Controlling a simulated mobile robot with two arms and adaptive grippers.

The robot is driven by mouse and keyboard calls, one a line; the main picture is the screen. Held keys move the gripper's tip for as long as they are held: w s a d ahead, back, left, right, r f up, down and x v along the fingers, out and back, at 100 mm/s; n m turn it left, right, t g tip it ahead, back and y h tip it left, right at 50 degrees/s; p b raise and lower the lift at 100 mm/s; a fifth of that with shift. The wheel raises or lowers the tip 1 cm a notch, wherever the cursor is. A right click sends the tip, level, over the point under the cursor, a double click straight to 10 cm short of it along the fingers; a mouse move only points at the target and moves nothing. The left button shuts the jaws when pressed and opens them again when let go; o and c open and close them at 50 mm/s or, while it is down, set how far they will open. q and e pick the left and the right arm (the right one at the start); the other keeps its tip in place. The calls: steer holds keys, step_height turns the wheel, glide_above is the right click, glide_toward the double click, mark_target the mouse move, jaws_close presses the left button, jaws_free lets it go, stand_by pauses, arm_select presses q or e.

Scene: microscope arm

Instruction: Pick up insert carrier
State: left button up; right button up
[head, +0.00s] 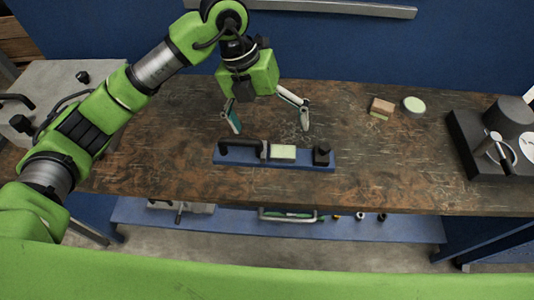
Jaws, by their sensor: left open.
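The object that looks like the insert carrier (297,164) is a long blue base lying on the wooden workbench near its front edge. It bears a black handle-like bar on the left, a pale green block in the middle and a dark knob on the right. My left gripper (268,122) is open above and behind it, fingers pointing down and spread wide. Nothing shows between the fingers, and they appear apart from the carrier. My right gripper is not in view.
A pinkish block (382,107) and a round pale green-topped piece (413,105) lie at the back right. A dark machine (505,165) stands at the right end. A grey unit (55,85) is at the left. The bench (385,165) is clear right of the carrier.

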mark_target(240, 139)
arm_select(q)
steer(key=w+a+r+n+y, duration=0.1)
steer(key=w+a+n+y, duration=0.15)
steer(key=a, duration=0.45)
steer(key=shift+m+t+y, duration=0.4)
steer(key=shift+m+y, duration=0.05)
steer(key=f, duration=0.2)
steer(key=f+p, duration=0.1)
steer(key=f, duration=0.2)
steer(key=f+p, duration=0.1)
steer(key=f, duration=0.1)
steer(key=shift+w+a+f, duration=0.15)
steer(key=shift+a+f, duration=0.15)
steer(key=shift+f, duration=0.1)
steer(key=f+p, duration=0.2)
steer(key=f, duration=0.1)
steer(key=f+p, duration=0.1)
steer(key=f, duration=0.1)
steer(key=shift+w+a+f, duration=0.15)
steer(key=shift+w, duration=0.2)
steer(key=shift+f, duration=0.2)
steer(key=c, duration=1.6)
steer(key=shift+w+r, duration=0.15)
